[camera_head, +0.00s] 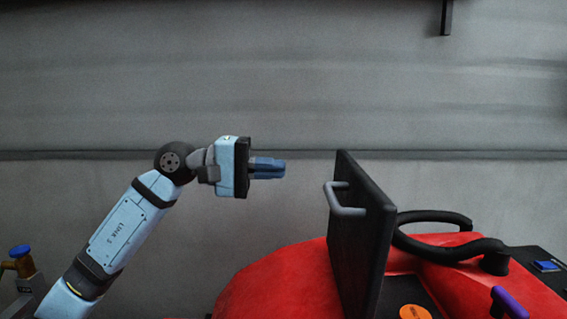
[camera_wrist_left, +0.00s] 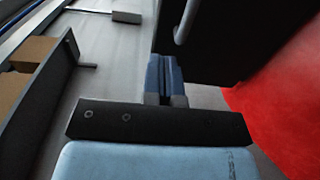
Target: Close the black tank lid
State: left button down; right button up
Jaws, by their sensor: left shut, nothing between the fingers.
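The black tank lid (camera_head: 362,235) stands open, nearly upright, on the red scrubber tank (camera_head: 275,283). A grey bar handle (camera_head: 347,211) sits on its left face. My left gripper (camera_head: 284,168) is to the left of the lid, near the height of its upper part, pointing right. Its blue fingers are shut and empty, with a gap to the lid in the head view. In the left wrist view the shut fingers (camera_wrist_left: 164,60) show beside the dark lid (camera_wrist_left: 235,45) and its handle (camera_wrist_left: 184,22). My right gripper is not in view.
A black hose (camera_head: 445,248) curves over the red body behind the lid. An orange disc (camera_head: 414,312), a purple lever (camera_head: 508,301) and a blue button (camera_head: 546,266) lie to the right. A shelf with brown boxes (camera_wrist_left: 30,60) shows at left in the wrist view.

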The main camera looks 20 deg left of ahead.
aim_at(353, 172)
pick_arm(q)
jog(key=p+x, duration=0.3)
jog(key=x, duration=0.7)
jog(key=shift+d+r, duration=0.1)
jog(key=shift+w+d, duration=0.3)
jog(key=shift+d, duration=0.3)
